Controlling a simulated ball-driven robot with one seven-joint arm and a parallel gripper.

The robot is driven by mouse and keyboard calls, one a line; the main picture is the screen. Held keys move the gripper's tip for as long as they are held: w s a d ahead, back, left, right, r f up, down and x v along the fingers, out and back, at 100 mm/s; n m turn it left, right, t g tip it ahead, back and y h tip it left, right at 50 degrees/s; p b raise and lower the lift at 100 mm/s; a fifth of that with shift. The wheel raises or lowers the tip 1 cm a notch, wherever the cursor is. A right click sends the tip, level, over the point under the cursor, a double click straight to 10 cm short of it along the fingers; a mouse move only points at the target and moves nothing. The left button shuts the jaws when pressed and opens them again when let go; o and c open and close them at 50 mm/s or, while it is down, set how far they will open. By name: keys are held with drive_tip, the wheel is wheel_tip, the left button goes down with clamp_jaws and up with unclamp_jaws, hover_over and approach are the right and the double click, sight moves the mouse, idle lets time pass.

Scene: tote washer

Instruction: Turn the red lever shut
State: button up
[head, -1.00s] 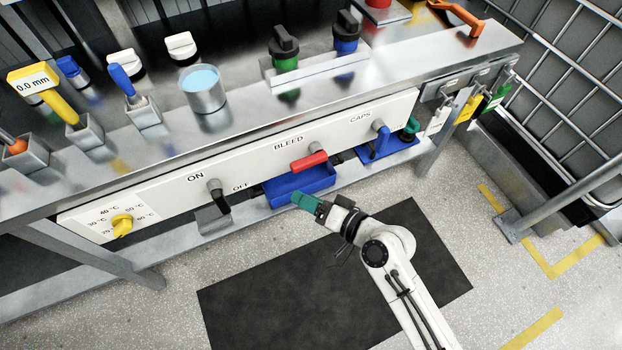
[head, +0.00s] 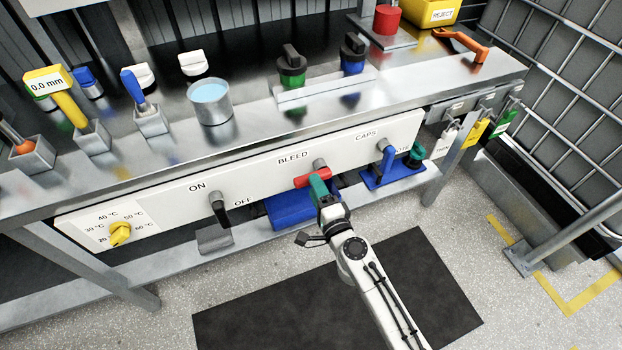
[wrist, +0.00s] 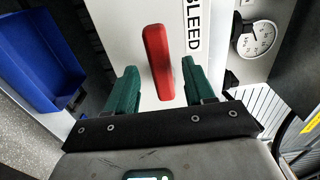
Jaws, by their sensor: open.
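The red lever (head: 312,178) is on the white front panel under the BLEED label. In the head view it lies roughly along the panel, and my gripper hides part of its lower edge. My gripper (head: 318,183) is right in front of it. In the wrist view the red lever (wrist: 157,60) stands between the two green fingers of my gripper (wrist: 156,85), with a gap on each side. The fingers are open. I cannot tell how deep the lever is between them.
A blue bin (head: 290,210) sits below the lever. A dark lever (head: 218,207) at ON/OFF is to the left; a blue hooked handle (head: 386,158) under CAPS is to the right. A yellow dial (head: 120,233) is at far left. The dark mat (head: 240,320) is clear.

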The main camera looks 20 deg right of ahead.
drive_tip(key=shift+w, duration=2)
clamp_jaws()
